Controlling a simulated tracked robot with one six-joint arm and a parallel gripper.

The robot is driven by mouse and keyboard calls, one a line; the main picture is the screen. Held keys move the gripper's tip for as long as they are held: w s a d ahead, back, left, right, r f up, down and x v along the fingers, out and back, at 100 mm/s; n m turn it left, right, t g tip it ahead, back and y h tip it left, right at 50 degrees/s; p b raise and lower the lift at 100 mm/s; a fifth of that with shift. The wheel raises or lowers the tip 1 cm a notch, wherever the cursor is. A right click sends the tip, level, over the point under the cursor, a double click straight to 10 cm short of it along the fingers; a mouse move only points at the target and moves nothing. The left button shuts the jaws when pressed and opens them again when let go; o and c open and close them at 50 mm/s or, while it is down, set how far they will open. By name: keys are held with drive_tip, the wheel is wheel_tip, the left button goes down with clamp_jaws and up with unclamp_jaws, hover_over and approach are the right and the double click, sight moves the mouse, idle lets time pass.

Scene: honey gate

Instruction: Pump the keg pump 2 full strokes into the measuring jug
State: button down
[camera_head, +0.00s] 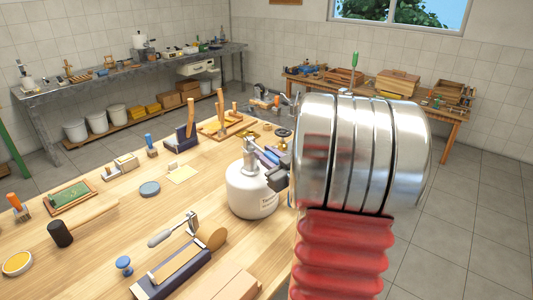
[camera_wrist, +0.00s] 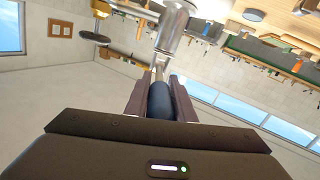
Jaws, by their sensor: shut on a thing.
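The white keg (camera_head: 252,192) stands upright on the wooden bench, with a metal pump (camera_head: 249,152) on its top. My gripper (camera_head: 268,165) is beside the top of the keg, partly hidden by my arm. In the wrist view, my gripper (camera_wrist: 160,82) is shut on the dark blue pump handle (camera_wrist: 160,100), with a jaw on each side of it. A metal shaft (camera_wrist: 171,32) extends beyond the handle. I cannot make out the measuring jug in either view.
A clamp-like tool on a dark base (camera_head: 177,262) lies in front of the keg. A mallet (camera_head: 62,233), a blue knob (camera_head: 123,264) and a grey disc (camera_head: 149,188) are to the left. Bare bench lies between them. My arm covers much of the right side.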

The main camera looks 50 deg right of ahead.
drive_tip(key=c, duration=1.8)
unclamp_jaws()
drive_tip(key=shift+w+a, duration=0.15)
drive_tip(key=shift+a, duration=0.25)
drive_tip(key=shift+c, duration=0.2)
drive_tip(key=o, duration=0.3)
drive_tip(key=shift+d, duration=0.2)
drive_tip(key=shift+s+r, duration=0.1)
drive_tip(key=shift+s, duration=0.1)
drive_tip(key=shift+v, duration=3.4)
drive_tip(key=shift+d+r, duration=0.1)
